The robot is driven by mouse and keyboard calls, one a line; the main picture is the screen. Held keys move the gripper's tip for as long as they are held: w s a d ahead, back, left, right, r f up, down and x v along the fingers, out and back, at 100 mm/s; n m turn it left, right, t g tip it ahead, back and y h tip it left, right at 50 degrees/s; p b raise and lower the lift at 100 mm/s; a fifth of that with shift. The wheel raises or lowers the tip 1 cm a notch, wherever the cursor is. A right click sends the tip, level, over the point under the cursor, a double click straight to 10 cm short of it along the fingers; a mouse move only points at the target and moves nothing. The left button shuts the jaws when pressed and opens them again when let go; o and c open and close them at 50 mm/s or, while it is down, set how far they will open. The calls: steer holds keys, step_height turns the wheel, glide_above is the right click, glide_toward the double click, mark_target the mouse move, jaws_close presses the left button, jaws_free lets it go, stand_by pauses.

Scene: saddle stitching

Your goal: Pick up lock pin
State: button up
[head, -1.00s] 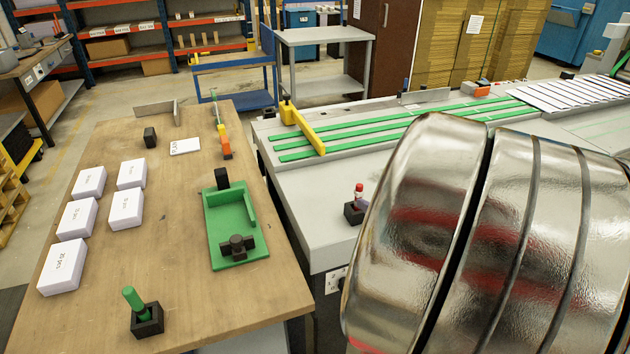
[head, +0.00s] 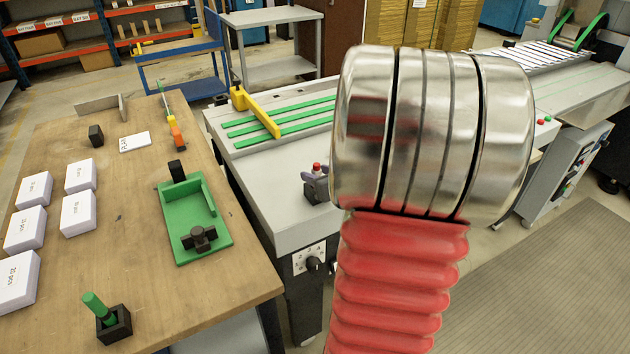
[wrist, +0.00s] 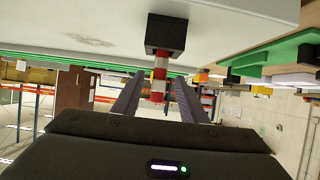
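The lock pin appears to be the red and white banded pin (wrist: 160,75) standing in a small black block (wrist: 166,35). In the head view its red tip (head: 316,167) shows at the near corner of the grey machine table, above the block (head: 318,194). My gripper (wrist: 157,82) is open. In the wrist view, which looks upside down, its two dark fingers lie on either side of the pin, with gaps visible. In the head view my arm hides most of the gripper; a dark finger part shows beside the pin.
A wooden bench (head: 140,240) at the left holds white boxes, a green fixture (head: 195,225) and a green peg (head: 95,303) in a black block. Green strips and a yellow bar (head: 258,112) lie on the machine table (head: 265,200). Floor at the right is clear.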

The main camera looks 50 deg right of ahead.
steer(key=shift+w+f, duration=0.1)
steer(key=shift+x, duration=2.5)
steer(key=shift+d, duration=0.1)
steer(key=shift+c, duration=0.6)
jaws_close()
